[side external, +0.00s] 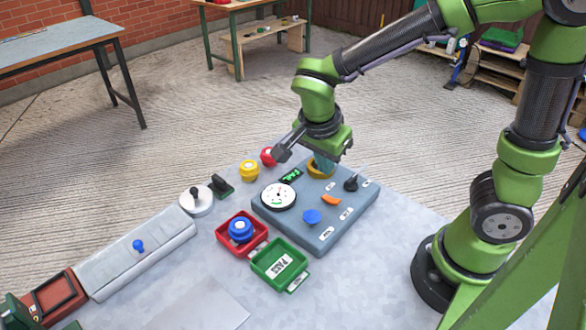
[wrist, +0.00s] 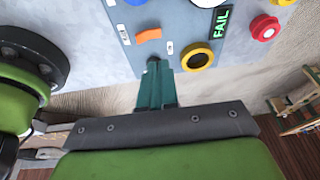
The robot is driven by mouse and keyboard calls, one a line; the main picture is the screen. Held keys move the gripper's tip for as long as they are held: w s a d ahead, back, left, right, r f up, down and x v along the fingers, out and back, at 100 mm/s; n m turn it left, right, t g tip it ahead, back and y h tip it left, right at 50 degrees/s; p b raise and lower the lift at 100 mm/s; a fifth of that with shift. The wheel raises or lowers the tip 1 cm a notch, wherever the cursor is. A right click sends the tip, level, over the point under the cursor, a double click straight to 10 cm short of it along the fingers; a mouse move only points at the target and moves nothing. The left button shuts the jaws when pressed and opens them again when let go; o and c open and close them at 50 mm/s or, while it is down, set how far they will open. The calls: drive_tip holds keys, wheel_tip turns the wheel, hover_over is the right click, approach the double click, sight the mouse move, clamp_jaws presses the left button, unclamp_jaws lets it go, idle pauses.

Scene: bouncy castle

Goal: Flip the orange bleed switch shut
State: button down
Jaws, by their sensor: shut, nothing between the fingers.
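The orange bleed switch (side external: 331,200) sits on the blue-grey panel (side external: 290,233), between white labels. It also shows in the wrist view (wrist: 149,35), just beyond my fingertips. I cannot tell clearly which way its rocker is tipped. My gripper (side external: 324,167) is above the far part of the panel, apart from the switch, near the yellow ring. Its teal fingers (wrist: 154,75) are shut and empty. In the wrist view they point towards the black knob (side external: 351,184) and partly hide it.
The panel also carries a white dial (side external: 278,196), a blue button (side external: 312,216), a yellow ring (wrist: 197,57) and a green FAIL display (wrist: 221,21). Red (side external: 228,248) and green (side external: 269,269) trays stand in front. A red button (side external: 267,157) and yellow button (side external: 249,171) stand behind.

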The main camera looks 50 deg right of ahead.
drive_tip(key=r, duration=0.1)
drive_tip(key=w+a+r, duration=0.1)
drive_tip(key=r, duration=0.3)
drive_tip(key=shift+w+a+r, duration=0.2)
drive_tip(key=shift+w+a, duration=0.1)
drive_tip(key=shift+a, duration=0.1)
drive_tip(key=s+d+r+n+t+y, duration=0.3)
drive_tip(key=s+r+n+t+y, duration=0.2)
drive_tip(key=n, duration=0.8)
drive_tip(key=s+t, duration=0.1)
drive_tip(key=s, duration=0.2)
drive_tip(key=shift+d+n+t, duration=0.15)
drive_tip(key=shift+n+t, duration=0.15)
